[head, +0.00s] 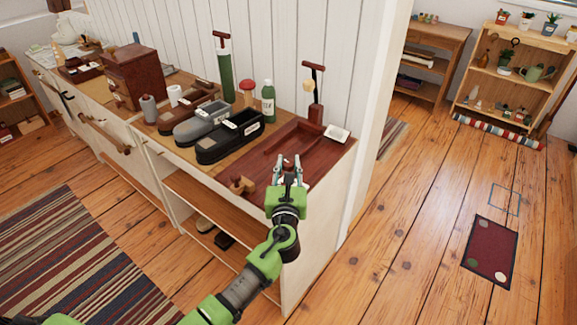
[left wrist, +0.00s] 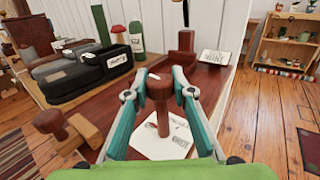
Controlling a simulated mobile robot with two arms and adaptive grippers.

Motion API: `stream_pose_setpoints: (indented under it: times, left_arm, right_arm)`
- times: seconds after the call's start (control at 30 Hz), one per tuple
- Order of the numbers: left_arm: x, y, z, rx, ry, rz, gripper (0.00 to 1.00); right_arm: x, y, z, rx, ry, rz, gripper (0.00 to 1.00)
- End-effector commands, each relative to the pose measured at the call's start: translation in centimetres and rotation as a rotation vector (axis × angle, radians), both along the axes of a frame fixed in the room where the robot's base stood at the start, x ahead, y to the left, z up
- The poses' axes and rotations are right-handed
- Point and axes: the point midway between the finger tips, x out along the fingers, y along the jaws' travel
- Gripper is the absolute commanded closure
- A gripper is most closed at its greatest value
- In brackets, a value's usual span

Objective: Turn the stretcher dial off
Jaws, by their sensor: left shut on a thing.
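A dark brown wooden knob on a thin stem (left wrist: 160,96) stands upright between the fingertips of my left gripper (left wrist: 160,87) in the left wrist view. The gripper is shut on it. I cannot tell any setting mark on the knob. My right gripper is not in view.
A wooden piece with a round knob (head: 240,185) sits left of the gripper. Black shoes (head: 230,137), a green bottle (head: 268,103), a pump-like post (head: 314,95) and a small white sign (head: 337,134) stand nearby. The white wall is behind; open floor lies right.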

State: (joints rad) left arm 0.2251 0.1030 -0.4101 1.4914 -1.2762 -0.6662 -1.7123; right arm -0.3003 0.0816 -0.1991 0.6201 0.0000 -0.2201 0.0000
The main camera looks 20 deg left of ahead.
Motion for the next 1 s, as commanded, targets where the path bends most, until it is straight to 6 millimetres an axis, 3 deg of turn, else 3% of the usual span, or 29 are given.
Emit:
stream_pose_setpoints:
  times: [0.4,0.9,0.93,1.0]
  left_arm:
    - [0.03,-0.04,-0.11,0.0,0.0,0.173,0.98]
    - [0.03,0.01,0.01,0.0,-0.001,0.191,0.98]
    - [0.03,0.01,0.02,0.0,-0.001,0.191,0.69]
    - [0.03,0.01,0.01,0.0,-0.001,0.191,0.59]
  right_arm:
    - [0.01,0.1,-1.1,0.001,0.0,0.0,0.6]
    - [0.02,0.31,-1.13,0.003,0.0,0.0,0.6]
    - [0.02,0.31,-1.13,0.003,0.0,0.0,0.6]
    - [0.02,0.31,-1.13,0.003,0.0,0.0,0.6]
